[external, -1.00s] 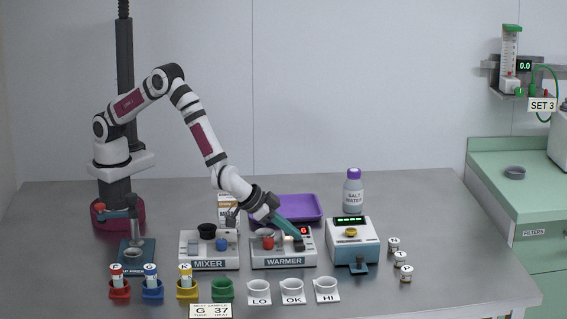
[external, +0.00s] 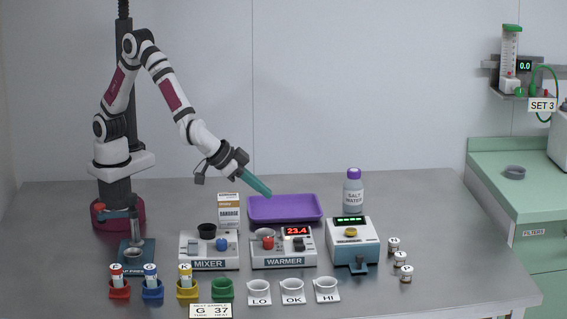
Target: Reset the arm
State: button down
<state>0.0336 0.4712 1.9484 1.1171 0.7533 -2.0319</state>
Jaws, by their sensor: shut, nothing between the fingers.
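My gripper (external: 268,192) has teal fingers that are shut with nothing between them. It hangs in the air above the purple tray (external: 312,217), pointing down and to the right, and touches nothing. My arm rises from its dark red base at the back left of the table, with its elbow bent high.
On the steel table stand the mixer (external: 190,264), the warmer (external: 284,262) with a red 23.4 display, a white-teal device (external: 352,250), a salt water bottle (external: 353,195) and a box (external: 228,212). Coloured tube holders (external: 120,292), LO, OK and HI cups (external: 292,287) and small vials (external: 393,245) are in front.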

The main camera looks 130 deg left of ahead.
dwell(0.3)
jog(key=s+d+r+m+g+h, duration=0.1)
jog(key=s+r+m+g, duration=0.2)
jog(key=s, duration=0.8)
jog(key=s+d+r+m+g+h, duration=0.1)
jog(key=s+r+m, duration=0.3)
jog(key=s, duration=0.7)
jog(key=s+d+f+m+g+h, duration=0.1)
jog(key=s+d+m+h, duration=0.2)
jog(key=s, duration=0.9)
jog(key=d+m, duration=0.3)
jog(key=m, duration=0.1)
jog(key=shift+f+g+h, duration=0.3)
jog(key=shift+f+g, duration=0.1)
jog(key=shift+w+d, duration=0.1)
jog(key=shift+w, duration=0.05)
